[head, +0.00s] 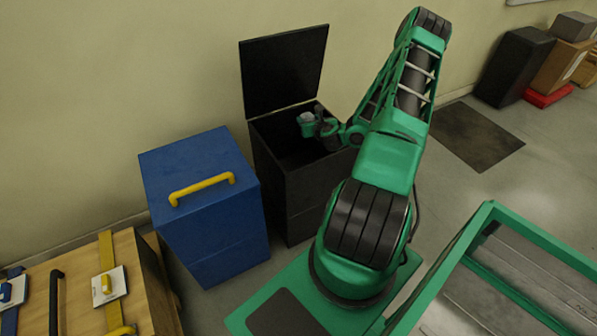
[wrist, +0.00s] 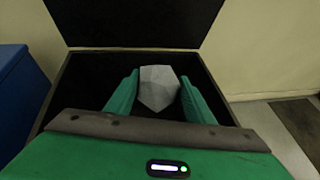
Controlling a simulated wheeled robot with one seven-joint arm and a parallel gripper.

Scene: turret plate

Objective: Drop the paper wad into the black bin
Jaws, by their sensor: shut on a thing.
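The paper wad (wrist: 158,88) is a pale grey faceted lump between the two green fingers of my gripper (wrist: 160,92) in the wrist view. My gripper is shut on it. The black bin (head: 290,185) stands against the wall in the head view with its lid (head: 284,70) raised. In the head view my gripper (head: 308,122) is over the bin's open top; the wad cannot be made out clearly there. The bin's dark inside (wrist: 90,88) shows around and below the fingers in the wrist view. The bin floor is too dark to see.
A blue bin (head: 205,210) with a yellow handle stands shut just left of the black bin. A wooden cabinet (head: 95,290) is at lower left. A dark mat (head: 475,135) and several boxes (head: 565,65) are at right. Open floor lies right of the black bin.

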